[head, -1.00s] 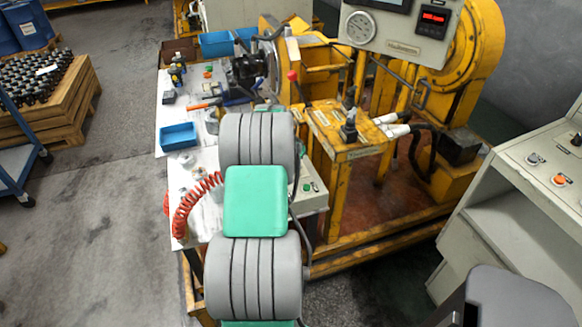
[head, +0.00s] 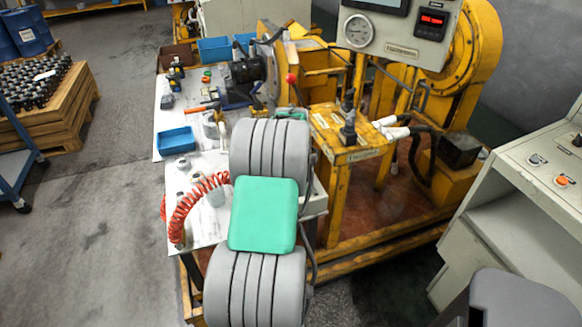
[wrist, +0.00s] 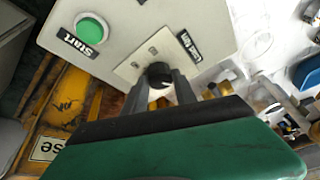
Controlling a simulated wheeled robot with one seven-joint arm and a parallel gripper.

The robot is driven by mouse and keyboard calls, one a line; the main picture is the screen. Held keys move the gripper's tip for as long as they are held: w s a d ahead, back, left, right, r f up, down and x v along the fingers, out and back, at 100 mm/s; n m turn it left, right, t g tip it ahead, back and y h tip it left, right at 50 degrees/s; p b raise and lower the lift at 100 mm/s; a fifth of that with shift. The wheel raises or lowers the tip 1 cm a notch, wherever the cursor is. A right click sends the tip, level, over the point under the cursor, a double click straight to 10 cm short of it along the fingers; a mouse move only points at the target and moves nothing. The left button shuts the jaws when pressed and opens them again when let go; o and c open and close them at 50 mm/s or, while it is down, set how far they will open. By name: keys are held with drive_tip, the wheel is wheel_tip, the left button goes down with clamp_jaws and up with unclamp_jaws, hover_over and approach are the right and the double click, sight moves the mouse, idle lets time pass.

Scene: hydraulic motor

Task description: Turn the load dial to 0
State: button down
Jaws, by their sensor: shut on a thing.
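The load dial (wrist: 158,75) is a small black round knob on a pale grey control box (wrist: 120,40), in the upper middle of the wrist view. My gripper (wrist: 160,84) has its two dark fingers on either side of the knob and is shut on it. A black label (wrist: 189,46) sits beside the knob, and faint scale marks show on its plate. The dial's pointer and exact setting are hard to read. In the head view my arm hides the knob and my fingertips.
A green Start button (wrist: 91,31) is on the same box, left of the dial. The white table (head: 200,232) holds a blue tray (head: 176,139), a red coiled hose (head: 182,200) and small parts. The yellow machine frame (head: 337,205) stands to the right.

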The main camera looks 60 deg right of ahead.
drive_tip(key=c, duration=1)
unclamp_jaws()
drive_tip(key=v, duration=0.7)
drive_tip(key=shift+a+r, duration=0.15)
drive_tip(key=shift+r, duration=0.2)
